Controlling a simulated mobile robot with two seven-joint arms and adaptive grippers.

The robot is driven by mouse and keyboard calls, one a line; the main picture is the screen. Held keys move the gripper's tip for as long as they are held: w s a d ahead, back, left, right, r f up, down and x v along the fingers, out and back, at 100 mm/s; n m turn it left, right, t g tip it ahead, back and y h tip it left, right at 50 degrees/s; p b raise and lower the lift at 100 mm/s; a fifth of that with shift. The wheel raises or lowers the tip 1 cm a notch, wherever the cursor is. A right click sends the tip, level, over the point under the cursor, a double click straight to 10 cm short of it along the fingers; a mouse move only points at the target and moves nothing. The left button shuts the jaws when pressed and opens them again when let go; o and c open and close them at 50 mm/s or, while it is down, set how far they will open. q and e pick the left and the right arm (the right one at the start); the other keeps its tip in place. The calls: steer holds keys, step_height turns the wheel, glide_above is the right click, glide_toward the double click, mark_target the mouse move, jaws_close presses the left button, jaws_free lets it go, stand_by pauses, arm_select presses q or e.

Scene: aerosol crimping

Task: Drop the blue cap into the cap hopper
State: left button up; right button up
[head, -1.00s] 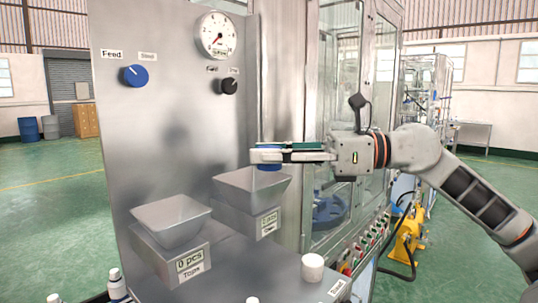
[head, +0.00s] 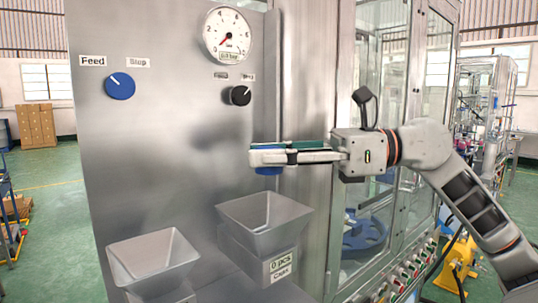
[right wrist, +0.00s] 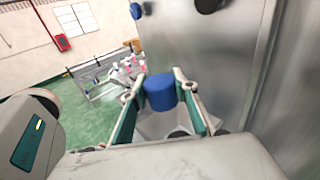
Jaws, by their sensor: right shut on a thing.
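The blue cap (right wrist: 160,92) is between the fingers of my right gripper (right wrist: 163,98) in the right wrist view. In the head view my right gripper (head: 262,157) is shut on the cap, and a little blue of the cap (head: 268,171) shows below the fingers. The cap hopper (head: 265,243), a grey funnel labelled "0 pcs Caps", stands below the gripper. The cap is above the hopper's opening and apart from it. My left gripper is not in view.
A second grey hopper (head: 153,262) stands to the left. The metal panel (head: 160,170) behind has a blue knob (head: 120,86), a black knob (head: 240,95) and a gauge (head: 227,35). A glass-doored cabinet (head: 400,100) stands at the right.

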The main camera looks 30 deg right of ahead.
arm_select(q)
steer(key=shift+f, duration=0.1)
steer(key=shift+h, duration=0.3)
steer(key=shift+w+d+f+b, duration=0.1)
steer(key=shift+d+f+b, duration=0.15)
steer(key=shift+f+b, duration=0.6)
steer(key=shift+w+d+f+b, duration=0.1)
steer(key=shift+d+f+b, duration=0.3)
steer(key=shift+b, duration=0.7)
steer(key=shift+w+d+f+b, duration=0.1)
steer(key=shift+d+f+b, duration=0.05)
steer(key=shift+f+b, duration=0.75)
arm_select(e)
steer(key=shift+w+f, duration=0.1)
steer(key=shift+f, duration=3.85)
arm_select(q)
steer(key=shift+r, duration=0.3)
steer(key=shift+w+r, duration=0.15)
arm_select(e)
steer(key=o, duration=0.7)
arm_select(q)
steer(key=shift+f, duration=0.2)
arm_select(e)
steer(key=shift+o, duration=0.2)
steer(key=shift+r, duration=0.1)
